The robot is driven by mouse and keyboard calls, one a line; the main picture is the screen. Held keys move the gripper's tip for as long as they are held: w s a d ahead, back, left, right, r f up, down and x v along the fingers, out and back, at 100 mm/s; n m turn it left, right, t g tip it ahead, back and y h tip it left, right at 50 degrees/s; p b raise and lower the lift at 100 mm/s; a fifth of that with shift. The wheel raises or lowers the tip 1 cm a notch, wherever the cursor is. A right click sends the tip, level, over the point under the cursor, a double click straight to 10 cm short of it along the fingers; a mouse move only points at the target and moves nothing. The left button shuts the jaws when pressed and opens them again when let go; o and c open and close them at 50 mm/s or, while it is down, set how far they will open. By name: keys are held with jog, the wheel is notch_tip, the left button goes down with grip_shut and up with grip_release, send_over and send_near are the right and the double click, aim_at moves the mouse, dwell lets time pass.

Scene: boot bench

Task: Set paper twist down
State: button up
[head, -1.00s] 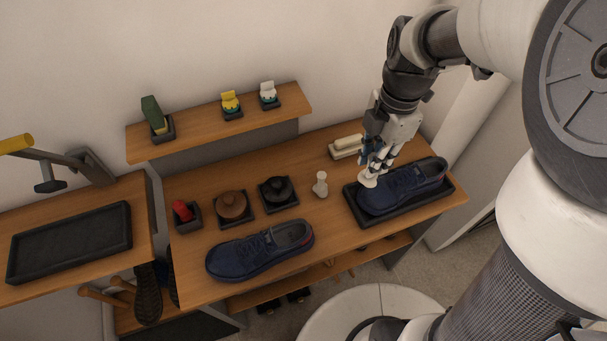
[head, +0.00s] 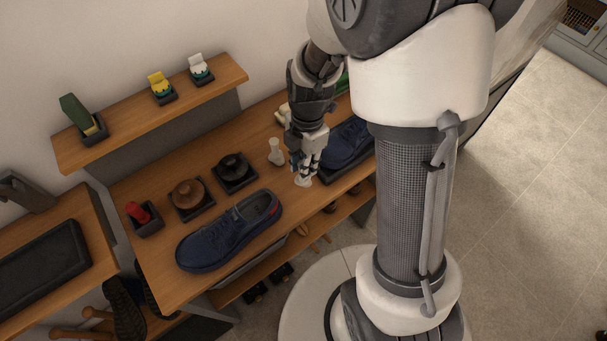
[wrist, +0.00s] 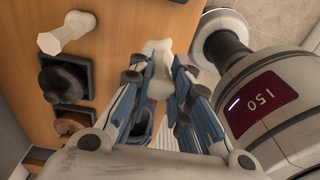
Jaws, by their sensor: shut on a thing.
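My gripper (head: 303,168) is shut on a white paper twist (head: 303,181), low at the front edge of the wooden bench. In the wrist view the held paper twist (wrist: 157,48) shows between the blue-grey fingers (wrist: 158,78), its lower part partly hidden by them. I cannot tell whether it touches the bench top. A second white twist-shaped piece (head: 275,152) stands on the bench behind and left of my gripper; it also shows at upper left in the wrist view (wrist: 66,33).
A navy shoe (head: 228,232) lies left of my gripper. Another navy shoe (head: 346,143) sits on a black tray (head: 345,172) to the right, partly behind my arm. Round black (head: 233,166) and brown (head: 188,193) pieces stand on dark trays. Bare wood lies between the left shoe and my gripper.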

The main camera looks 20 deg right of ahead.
jog(key=shift+f+b, duration=0.55)
jog(key=shift+f, duration=1.7)
jog(key=shift+f, duration=0.2)
jog(key=o, duration=0.8)
jog(key=shift+r, duration=0.15)
jog(key=r+p, duration=0.1)
jog(key=r, duration=0.3)
jog(key=r+p, duration=0.1)
jog(key=r, duration=0.3)
jog(key=r+p, duration=0.1)
jog(key=r, duration=0.3)
jog(key=shift+w+d, duration=0.2)
jog(key=shift+d, duration=0.15)
jog(key=s+r+m+t, duration=0.1)
jog(key=s+r+m, duration=0.4)
jog(key=m, duration=0.2)
jog(key=s+r+m+t, duration=0.2)
jog(key=s+r+m, duration=0.3)
jog(key=m, duration=0.2)
jog(key=s+a+r+m+t, duration=0.1)
jog(key=s+r+m+t, duration=0.1)
jog(key=s+r+m, duration=0.3)
jog(key=shift+s+r+m+h, duration=0.15)
jog(key=shift+s+r+m, duration=0.1)
jog(key=shift+m, duration=0.4)
jog(key=shift+s+r+m+h, duration=0.1)
jog(key=shift+r+m+h, duration=0.1)
jog(key=shift+m, duration=0.45)
